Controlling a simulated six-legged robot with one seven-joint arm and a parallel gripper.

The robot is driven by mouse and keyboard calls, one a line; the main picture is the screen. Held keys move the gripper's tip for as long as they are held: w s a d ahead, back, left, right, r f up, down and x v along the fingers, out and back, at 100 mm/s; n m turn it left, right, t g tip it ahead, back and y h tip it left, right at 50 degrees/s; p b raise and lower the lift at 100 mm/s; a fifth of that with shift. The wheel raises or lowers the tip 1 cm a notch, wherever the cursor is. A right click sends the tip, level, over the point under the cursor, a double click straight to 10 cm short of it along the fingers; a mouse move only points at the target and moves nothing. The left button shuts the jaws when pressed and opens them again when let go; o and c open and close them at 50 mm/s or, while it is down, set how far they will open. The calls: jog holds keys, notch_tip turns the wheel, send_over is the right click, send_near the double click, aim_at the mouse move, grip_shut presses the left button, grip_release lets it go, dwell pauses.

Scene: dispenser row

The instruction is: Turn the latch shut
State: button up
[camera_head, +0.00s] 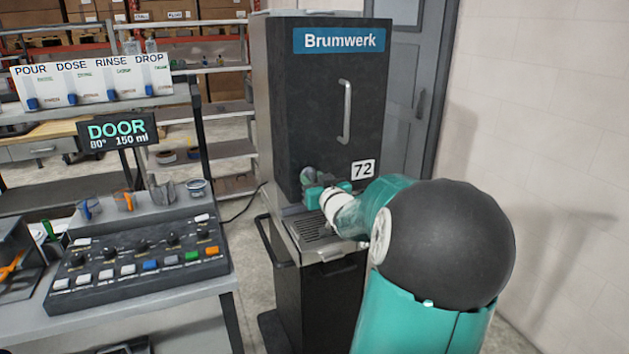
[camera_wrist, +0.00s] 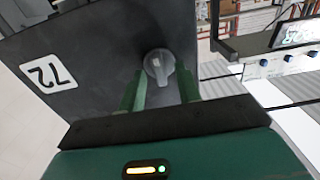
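The latch is a grey round knob with a raised grip (camera_wrist: 160,68), low on the dark front of the Brumwerk machine (camera_head: 325,100). In the head view the latch (camera_head: 307,174) is partly hidden by my gripper. My gripper (camera_wrist: 160,76) has its two green fingers spread, one on each side of the knob. The fingertips are close to the knob; I cannot tell whether they touch it. The gripper also shows in the head view (camera_head: 322,193), in front of the machine. The machine's door looks closed, with a vertical handle (camera_head: 346,111) above the latch.
A drip grate (camera_head: 318,232) juts out below the latch. A label reading 72 (camera_head: 362,168) is to its right. A control panel (camera_head: 140,262) with knobs and coloured buttons stands on a table at left, below a DOOR display (camera_head: 117,131). A white wall (camera_head: 560,110) is at right.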

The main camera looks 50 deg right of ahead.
grip_shut()
jog(key=shift+n, duration=0.3)
jog(key=n, duration=0.4)
jog(key=shift+w+a, duration=0.1)
jog(key=shift+a, duration=0.1)
jog(key=n, duration=0.4)
jog(key=shift+n, duration=0.3)
jog(key=n, duration=0.4)
jog(key=shift+f, duration=0.1)
jog(key=n, duration=0.4)
jog(key=shift+f+n, duration=0.1)
jog(key=shift+n, duration=0.2)
